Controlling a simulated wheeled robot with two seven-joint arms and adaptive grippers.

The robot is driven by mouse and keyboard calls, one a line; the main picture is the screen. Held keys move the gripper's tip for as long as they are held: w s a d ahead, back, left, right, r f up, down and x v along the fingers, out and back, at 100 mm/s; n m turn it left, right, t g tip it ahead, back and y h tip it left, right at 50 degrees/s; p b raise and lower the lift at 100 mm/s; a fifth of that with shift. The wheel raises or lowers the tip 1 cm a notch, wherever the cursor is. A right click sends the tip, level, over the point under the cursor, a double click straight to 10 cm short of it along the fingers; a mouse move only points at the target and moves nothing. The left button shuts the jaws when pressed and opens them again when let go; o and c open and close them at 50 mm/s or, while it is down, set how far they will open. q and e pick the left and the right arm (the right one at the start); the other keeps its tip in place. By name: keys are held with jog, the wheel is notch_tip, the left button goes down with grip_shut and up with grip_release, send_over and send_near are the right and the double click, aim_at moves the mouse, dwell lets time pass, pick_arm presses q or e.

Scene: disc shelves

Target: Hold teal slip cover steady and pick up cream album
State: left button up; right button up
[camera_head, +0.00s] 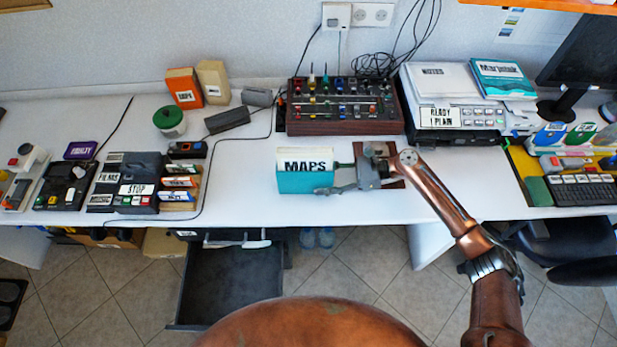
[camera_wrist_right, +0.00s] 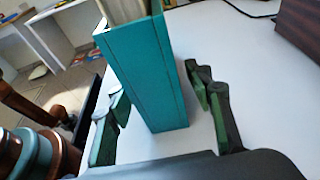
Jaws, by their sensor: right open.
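The teal slip cover (camera_head: 305,183) stands upright on the white desk near its front edge. The cream album (camera_head: 303,155), marked MAPS, sits in it with its upper part showing above the teal. In the right wrist view the teal slip cover (camera_wrist_right: 140,75) rises between my fingers, with the cream album (camera_wrist_right: 125,10) at its top. My right gripper (camera_head: 335,177) is open at the right side of the cover. Its green-padded fingers (camera_wrist_right: 162,105) lie on either side of the cover, with a gap visible at the right finger. My left gripper is out of view.
A mixer-like panel (camera_head: 343,105) stands behind the cover. A grey block (camera_head: 227,119) and small boxes (camera_head: 180,182) are to the left. A machine (camera_head: 455,120) stands at right. An open drawer (camera_head: 232,280) hangs below the front edge. Desk left of the cover is clear.

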aim_at(309, 183)
jog(key=p+x, duration=0.1)
jog(key=x, duration=0.2)
jog(key=shift+a+r, duration=0.15)
jog(key=shift+a+f, duration=0.35)
jog(key=shift+a, duration=0.25)
jog(key=shift+c, duration=0.6)
